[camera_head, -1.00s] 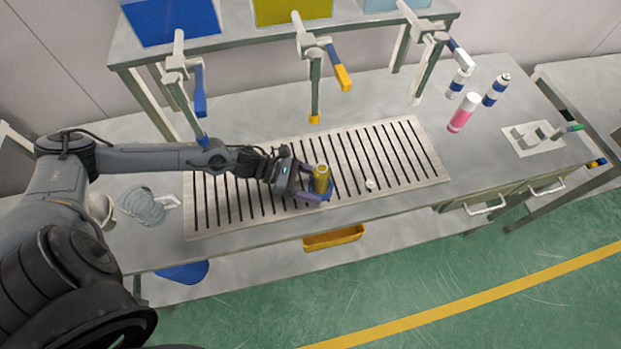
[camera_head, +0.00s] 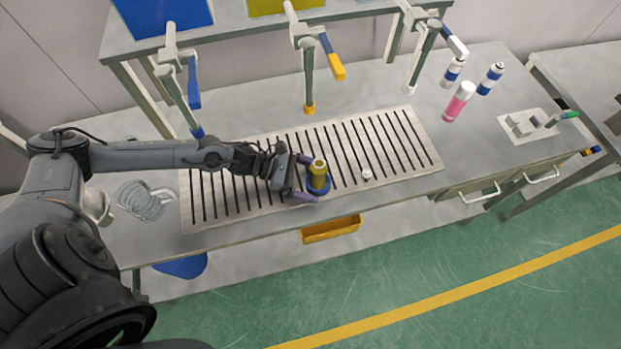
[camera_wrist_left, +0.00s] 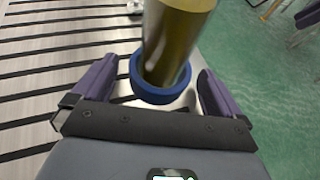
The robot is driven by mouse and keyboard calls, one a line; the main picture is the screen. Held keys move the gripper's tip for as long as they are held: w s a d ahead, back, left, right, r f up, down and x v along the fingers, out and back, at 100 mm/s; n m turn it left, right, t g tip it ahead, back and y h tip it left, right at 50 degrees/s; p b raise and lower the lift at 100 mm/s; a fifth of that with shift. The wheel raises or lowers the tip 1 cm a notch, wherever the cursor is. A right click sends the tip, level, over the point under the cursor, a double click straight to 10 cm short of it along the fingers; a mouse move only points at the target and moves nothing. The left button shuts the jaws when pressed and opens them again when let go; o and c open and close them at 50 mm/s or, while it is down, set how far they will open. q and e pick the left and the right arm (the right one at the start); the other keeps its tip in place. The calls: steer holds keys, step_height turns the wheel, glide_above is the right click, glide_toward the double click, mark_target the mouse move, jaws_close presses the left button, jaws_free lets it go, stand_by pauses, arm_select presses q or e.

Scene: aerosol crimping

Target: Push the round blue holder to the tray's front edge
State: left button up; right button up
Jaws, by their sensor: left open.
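The round blue holder (camera_head: 344,193) stands on the slotted tray (camera_head: 400,128) near its front edge, with a gold can (camera_head: 318,174) upright in it. In the left wrist view the blue ring (camera_wrist_left: 150,94) surrounds the base of the gold can (camera_wrist_left: 174,40), whose top is cut off. My left gripper (camera_head: 304,178) is open, just left of the holder. Its two purple fingers (camera_wrist_left: 156,90) lie on either side of the holder, with gaps visible. The right gripper is not in view.
A small white part (camera_head: 367,174) lies on the tray to the right. A pink can (camera_head: 459,101) and two blue-and-white cans stand farther right. A yellow bin (camera_head: 331,230) sits below the table's front edge. Lever presses stand behind the tray.

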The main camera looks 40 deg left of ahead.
arm_select(q)
steer(key=shift+a, duration=0.15)
steer(key=p+v, duration=0.1)
steer(key=v, duration=0.8)
steer(key=shift+s+r, duration=0.1)
steer(key=shift+r, duration=0.05)
steer(key=shift+s+a+r+p, duration=0.3)
steer(key=shift+s+a, duration=0.05)
steer(key=shift+a, duration=0.15)
